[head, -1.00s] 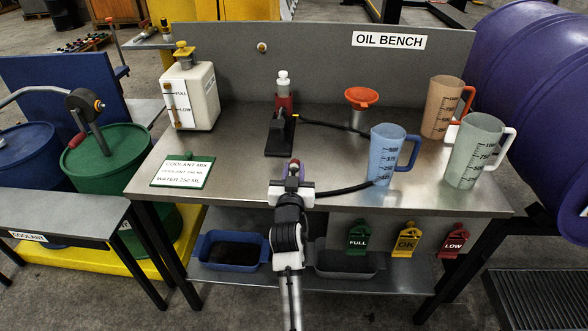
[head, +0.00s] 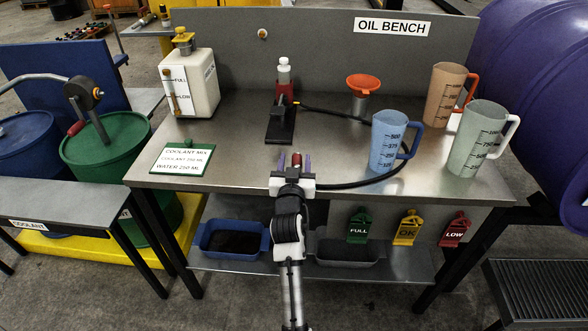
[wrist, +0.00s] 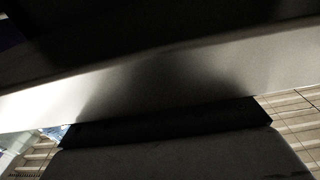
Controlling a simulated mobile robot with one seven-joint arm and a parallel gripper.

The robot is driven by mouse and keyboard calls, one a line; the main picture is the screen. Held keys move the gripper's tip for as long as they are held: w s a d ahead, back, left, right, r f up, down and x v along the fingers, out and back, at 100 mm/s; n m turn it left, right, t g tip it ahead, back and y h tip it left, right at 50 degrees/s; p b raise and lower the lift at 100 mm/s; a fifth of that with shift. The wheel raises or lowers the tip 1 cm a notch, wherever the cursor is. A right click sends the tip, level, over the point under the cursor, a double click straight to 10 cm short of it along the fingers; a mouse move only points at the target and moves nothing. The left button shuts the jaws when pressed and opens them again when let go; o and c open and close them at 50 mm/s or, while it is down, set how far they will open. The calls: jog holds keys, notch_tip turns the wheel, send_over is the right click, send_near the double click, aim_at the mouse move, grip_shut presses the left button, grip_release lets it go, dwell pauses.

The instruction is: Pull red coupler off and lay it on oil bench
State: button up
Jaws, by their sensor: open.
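The red coupler (head: 296,159) shows as a small red tip at the front edge of the oil bench (head: 235,158), between the fingers of my gripper (head: 295,164). The purple fingers are spread apart, with the coupler between them. Whether either finger touches it I cannot tell. The black hose (head: 360,185) runs from the pump (head: 282,118) with a red body, loops past the blue jug and ends behind my gripper. The coupler's lower part is hidden by my gripper. The wrist view is dark and shows no clear coupler.
The blue jug (head: 388,147), a green-grey jug (head: 478,140), a brown jug (head: 444,92) and an orange funnel (head: 364,82) stand to the right. A white canister (head: 188,85) and green-framed card (head: 183,158) are left. The bench's middle left is clear.

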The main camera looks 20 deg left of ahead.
jog(key=b+v, duration=0.3)
jog(key=v, duration=1)
jog(key=shift+s+b, duration=0.35)
jog(key=shift+b, duration=0.05)
jog(key=shift+d, duration=0.1)
